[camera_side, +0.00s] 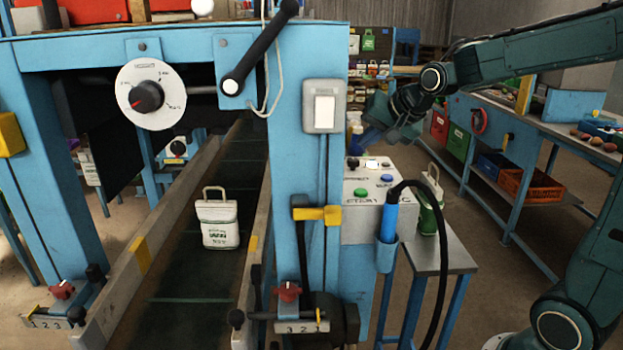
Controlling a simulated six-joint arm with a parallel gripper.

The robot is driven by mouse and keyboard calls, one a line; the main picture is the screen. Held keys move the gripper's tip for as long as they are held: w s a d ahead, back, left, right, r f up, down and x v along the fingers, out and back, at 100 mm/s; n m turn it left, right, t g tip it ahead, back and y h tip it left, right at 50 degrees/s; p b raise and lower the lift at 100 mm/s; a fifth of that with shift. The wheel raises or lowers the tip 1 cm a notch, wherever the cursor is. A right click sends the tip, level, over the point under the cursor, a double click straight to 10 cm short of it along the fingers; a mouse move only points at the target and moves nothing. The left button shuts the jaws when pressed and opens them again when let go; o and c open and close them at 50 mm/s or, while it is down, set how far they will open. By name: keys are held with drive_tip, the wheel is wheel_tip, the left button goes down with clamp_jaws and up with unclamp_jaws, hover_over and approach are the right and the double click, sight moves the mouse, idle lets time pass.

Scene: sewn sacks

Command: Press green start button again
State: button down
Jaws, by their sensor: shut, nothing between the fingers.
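The green button (361,192) sits on the sloped top of a grey control box (375,228), beside the blue machine post. A blue button (387,178) and a lit white one (372,164) are on the same panel, with a dark knob (352,163) near its far left corner. My gripper (366,144) is above and behind the far edge of the panel, apart from the green button. It looks shut, with nothing seen in it; its tips are small and partly dark here.
A blue-handled tool (388,218) with a black hose hangs at the box's front right corner. A white sack (219,222) stands on the conveyor (190,285). A green and white sack (430,208) stands right of the box. The blue post rises close left of the panel.

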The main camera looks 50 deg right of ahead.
sight(364, 193)
drive_tip(key=shift+f, duration=0.15)
drive_tip(key=shift+f, duration=4.3)
